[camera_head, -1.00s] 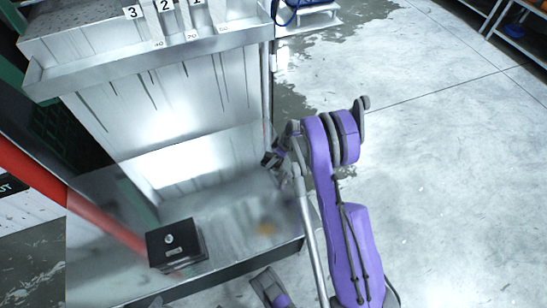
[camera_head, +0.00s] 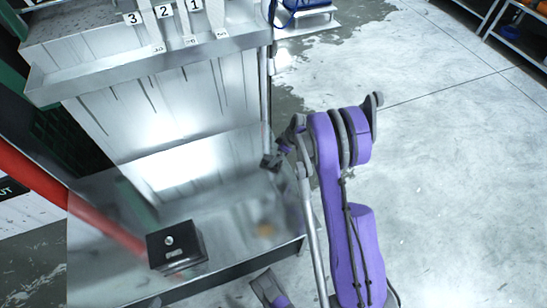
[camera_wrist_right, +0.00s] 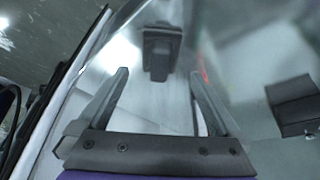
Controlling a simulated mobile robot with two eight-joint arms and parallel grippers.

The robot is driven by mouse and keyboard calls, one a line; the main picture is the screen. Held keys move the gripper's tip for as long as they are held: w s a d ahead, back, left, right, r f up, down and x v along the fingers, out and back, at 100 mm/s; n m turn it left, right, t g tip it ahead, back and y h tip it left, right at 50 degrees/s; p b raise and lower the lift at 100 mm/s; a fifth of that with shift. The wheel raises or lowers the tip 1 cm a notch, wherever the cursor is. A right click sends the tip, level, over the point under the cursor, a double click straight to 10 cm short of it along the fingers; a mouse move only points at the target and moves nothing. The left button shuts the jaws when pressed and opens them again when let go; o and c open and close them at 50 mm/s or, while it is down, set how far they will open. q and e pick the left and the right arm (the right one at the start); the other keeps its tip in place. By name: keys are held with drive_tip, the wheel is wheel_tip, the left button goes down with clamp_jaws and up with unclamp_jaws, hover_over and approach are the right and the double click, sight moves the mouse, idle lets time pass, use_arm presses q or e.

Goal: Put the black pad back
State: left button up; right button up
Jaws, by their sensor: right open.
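A black square block (camera_head: 168,258) with a silver round knob and a small label on top sits on the low metal shelf. It is the only pad-like black thing I make out, and I cannot tell for sure that it is the pad. It also shows at the right edge of the right wrist view (camera_wrist_right: 297,104). My right gripper (camera_head: 270,163) is over the shelf's right part, to the right of and apart from the block. In the wrist view, its fingers (camera_wrist_right: 158,76) are spread with nothing between them. A dark shape, perhaps a reflection, lies beyond the fingertips.
The steel shelf (camera_head: 235,205) is shiny, with a brownish spot near its right end. Above it stands a metal panel with a ledge (camera_head: 110,78) and tags numbered 1, 2 and 3. A red bar (camera_head: 45,188) crosses at left. Wet concrete floor is open at right.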

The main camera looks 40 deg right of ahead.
drive_tip(key=a+p+v, duration=0.1)
drive_tip(key=v, duration=0.5)
drive_tip(key=s+a+r+m+h, duration=0.1)
drive_tip(key=s+a+r, duration=0.2)
drive_tip(key=a+r, duration=0.35)
drive_tip(key=s+a+r+m, duration=0.1)
drive_tip(key=s+a+r, duration=0.3)
drive_tip(key=a+r, duration=0.3)
drive_tip(key=s+a+r+m+h, duration=0.1)
drive_tip(key=s+a+r+m, duration=0.1)
drive_tip(key=s+a, duration=0.8)
drive_tip(key=s+m, duration=0.1)
drive_tip(key=s, duration=0.3)
drive_tip(key=shift+s+a+t, duration=0.25)
drive_tip(key=shift+t, duration=0.05)
